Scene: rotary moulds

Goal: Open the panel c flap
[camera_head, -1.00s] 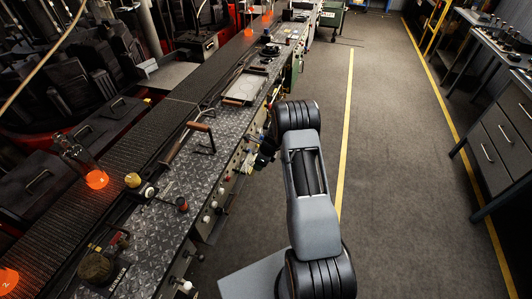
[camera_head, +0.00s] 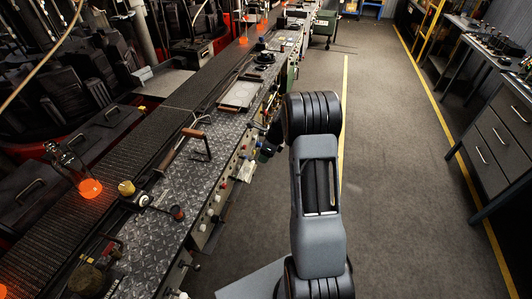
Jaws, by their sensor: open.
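The front panels (camera_head: 222,195) run along the side of the machine bench, with several knobs and buttons. No lettering that would mark panel c is readable, and I cannot pick out its flap. My arm rises through the middle of the view, and its large dark joint covers part of the panel row. My gripper (camera_head: 263,150) shows only as a small dark part left of that joint, close to the panels. It is open, but its fingertips are not clear. I cannot tell whether it touches anything.
Glowing orange glass (camera_head: 90,188) stands on the conveyor (camera_head: 50,232). Grey drawers (camera_head: 485,150) stand at right. The floor aisle (camera_head: 400,190) is clear.

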